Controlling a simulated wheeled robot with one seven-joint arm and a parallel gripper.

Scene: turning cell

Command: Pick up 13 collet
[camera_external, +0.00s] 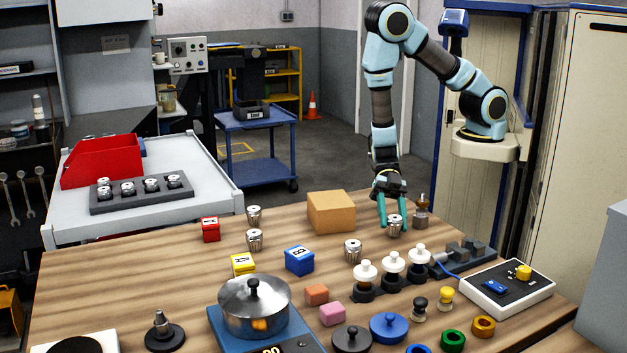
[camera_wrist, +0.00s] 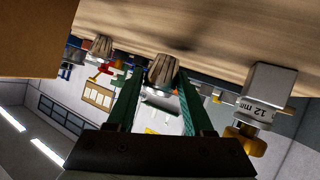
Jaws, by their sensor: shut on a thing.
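A silver slotted collet (camera_external: 395,226) is at my gripper (camera_external: 392,210) near the back right of the table. The teal fingers reach down on it from above. In the wrist view my gripper (camera_wrist: 160,78) is shut on this collet (camera_wrist: 162,68), which sits between the fingertips. No size mark on it is readable, and I cannot tell whether it touches the table. Other loose collets stand apart: one (camera_external: 352,250) to the left of mine, and two further left, at the back (camera_external: 254,214) and in front of it (camera_external: 254,240).
A cardboard box (camera_external: 331,212) stands left of my gripper. A gauge marked 12 mm (camera_wrist: 268,88) shows close by in the wrist view. White-topped pieces (camera_external: 392,267) stand in front. A dark rack (camera_external: 140,201) with several collets lies on the grey cart (camera_external: 205,200).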

